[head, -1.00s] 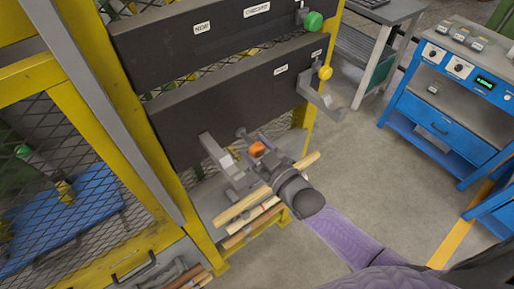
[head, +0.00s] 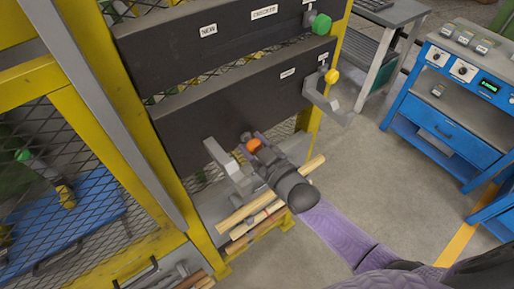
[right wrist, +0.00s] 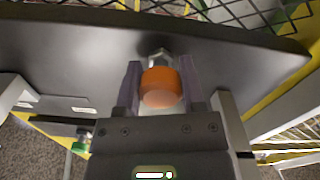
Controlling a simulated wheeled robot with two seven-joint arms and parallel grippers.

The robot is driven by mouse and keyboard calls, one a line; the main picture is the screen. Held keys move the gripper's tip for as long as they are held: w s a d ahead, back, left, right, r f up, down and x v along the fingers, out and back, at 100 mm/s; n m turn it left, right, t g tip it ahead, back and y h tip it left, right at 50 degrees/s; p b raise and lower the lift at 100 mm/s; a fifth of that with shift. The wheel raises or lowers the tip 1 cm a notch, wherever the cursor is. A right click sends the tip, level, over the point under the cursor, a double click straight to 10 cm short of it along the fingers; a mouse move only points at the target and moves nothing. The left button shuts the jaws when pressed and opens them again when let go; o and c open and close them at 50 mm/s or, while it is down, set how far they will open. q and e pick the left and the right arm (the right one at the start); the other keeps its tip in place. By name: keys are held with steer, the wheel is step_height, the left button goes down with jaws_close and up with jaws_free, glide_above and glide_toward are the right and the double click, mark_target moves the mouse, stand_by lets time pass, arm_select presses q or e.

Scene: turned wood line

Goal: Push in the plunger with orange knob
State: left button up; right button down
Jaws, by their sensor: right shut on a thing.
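The orange knob (head: 254,145) stands out from the dark lower panel (head: 215,105) on its plunger, whose metal fitting (right wrist: 158,57) shows between knob and panel in the right wrist view. My right gripper (head: 252,143) is at the panel, its fingers on both sides of the orange knob (right wrist: 161,87) and shut on it. How far the plunger's shaft is in cannot be told, because the knob and fingers cover most of it. My left gripper is not in view.
Grey brackets (head: 225,165) stick out just left of my gripper and at the panel's right end. A yellow knob (head: 331,76) and a green knob (head: 321,24) are farther right. Wooden pieces (head: 243,207) lie on a shelf below. Open floor lies to the right.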

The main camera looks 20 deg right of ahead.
steer(key=c, duration=0.6)
jaws_free()
steer(key=shift+c, duration=0.2)
steer(key=o, duration=0.4)
steer(key=shift+w+a, duration=0.1)
steer(key=shift+w, duration=0.05)
steer(key=shift+o, duration=0.2)
steer(key=v, duration=1)
steer(key=shift+p, duration=0.4)
